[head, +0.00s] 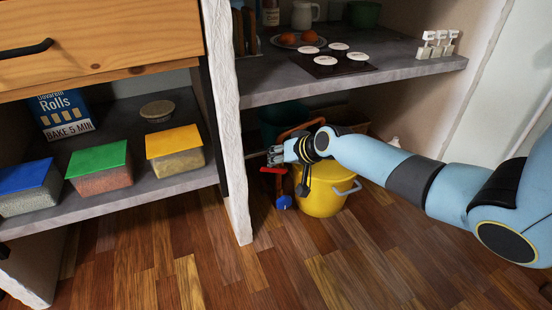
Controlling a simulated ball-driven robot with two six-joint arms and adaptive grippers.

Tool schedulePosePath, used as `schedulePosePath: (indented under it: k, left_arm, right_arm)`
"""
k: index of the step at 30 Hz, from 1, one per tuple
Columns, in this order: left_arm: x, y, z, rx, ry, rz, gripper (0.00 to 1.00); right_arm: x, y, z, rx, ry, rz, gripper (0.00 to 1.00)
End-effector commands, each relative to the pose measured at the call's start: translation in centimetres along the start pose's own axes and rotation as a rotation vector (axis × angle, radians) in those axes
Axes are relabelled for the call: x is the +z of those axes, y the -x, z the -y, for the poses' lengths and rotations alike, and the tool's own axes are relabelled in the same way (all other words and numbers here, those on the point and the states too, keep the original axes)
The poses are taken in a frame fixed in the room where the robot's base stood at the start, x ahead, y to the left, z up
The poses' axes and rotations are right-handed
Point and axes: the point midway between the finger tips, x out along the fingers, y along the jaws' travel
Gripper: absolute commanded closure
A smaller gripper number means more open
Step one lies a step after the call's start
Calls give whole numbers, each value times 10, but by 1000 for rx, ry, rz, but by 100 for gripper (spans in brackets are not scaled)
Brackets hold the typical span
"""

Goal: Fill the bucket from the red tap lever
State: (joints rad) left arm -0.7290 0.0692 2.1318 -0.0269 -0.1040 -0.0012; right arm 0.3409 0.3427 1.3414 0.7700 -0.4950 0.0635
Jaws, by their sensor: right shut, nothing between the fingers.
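The red tap lever (273,170) shows low in the opening under the counter, right of the white post. A yellow bucket (322,198) stands upright on the wooden floor just right of it, with a grey handle. My right gripper (275,155) is shut and empty, just above the red lever; I cannot tell whether it touches it. The gripper and my right arm hide part of the bucket's top, so its inside is not visible. A blue lever or knob (284,202) is below the red one. My left gripper is not in view.
A white post (232,130) stands close left of the gripper. The grey counter (425,67) overhangs above. A teal container (283,117) sits behind in the opening. The left shelf (150,186) holds lidded boxes. The wooden floor (200,260) in front is clear.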

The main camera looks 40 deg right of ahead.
Motion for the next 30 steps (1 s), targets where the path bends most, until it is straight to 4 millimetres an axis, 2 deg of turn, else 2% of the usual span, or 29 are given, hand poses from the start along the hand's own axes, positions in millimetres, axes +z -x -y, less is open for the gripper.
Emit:
schedulePosePath:
  k: [7,30]
  left_arm:
    - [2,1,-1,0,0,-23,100]
    - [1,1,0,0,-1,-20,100]
  right_arm:
    - [13,-13,6,0,-2,2,100]
    - [4,-4,-5,0,0,0,100]
